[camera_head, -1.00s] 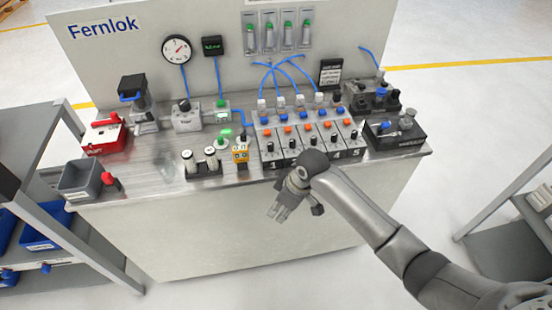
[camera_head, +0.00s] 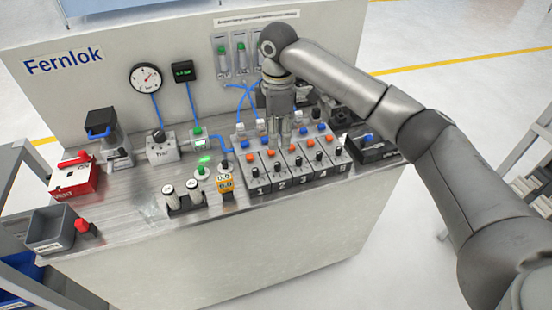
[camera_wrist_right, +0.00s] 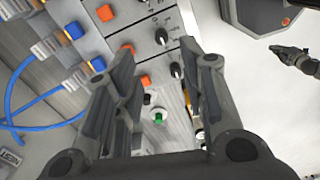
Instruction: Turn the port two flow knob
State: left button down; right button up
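The valve block carries a row of numbered ports with blue, orange and black parts. The port two flow knob (camera_head: 277,166) is a small black knob above the "2" label; I take it to be the upper black knob (camera_wrist_right: 161,36) in the right wrist view. My right gripper (camera_head: 280,144) hangs over the block, fingers down, behind the port two knob. In the wrist view its fingers (camera_wrist_right: 160,95) are apart with nothing between them. The knob lies beyond them, untouched. What looks like my left gripper (camera_wrist_right: 297,60) shows at the right edge, its opening unclear.
Blue hoses (camera_wrist_right: 30,112) run to the block's rear fittings. An orange-yellow device (camera_head: 225,185) stands left of port one, near a green button (camera_head: 202,171). A black unit (camera_head: 374,147) stands right of the block.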

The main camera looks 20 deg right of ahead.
aim_at(278, 164)
notch_tip(278, 164, down, 10)
jog(key=shift+s+f+p, duration=0.15)
jog(key=shift+p, duration=0.6)
jog(key=shift+c, duration=0.2)
grip_shut()
